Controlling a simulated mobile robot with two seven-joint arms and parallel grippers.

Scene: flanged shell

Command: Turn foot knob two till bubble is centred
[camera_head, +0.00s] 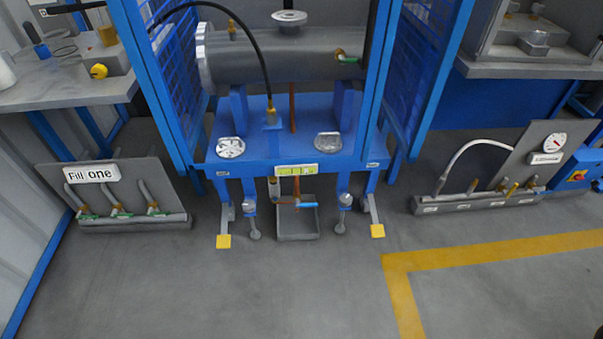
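A blue stand (262,163) carries a grey flanged shell (285,57) inside a blue frame. A small yellow-green level (296,170) sits on the stand's front edge. Its bubble is too small to place. Two silver foot knobs show below the front edge, a left foot knob (249,208) and a right foot knob (346,201), each above a round foot. Small white labels are on the front edge, but their text is too small to read, so I cannot tell which knob is two. Neither of my grippers is in view.
A grey tray (297,221) stands on the floor between the feet, under a pipe with a blue-handled valve (302,204). Yellow pads (223,241) lie beside the legs. A "Fill one" panel (108,188) is left, a gauge panel (515,165) right. The front floor is clear.

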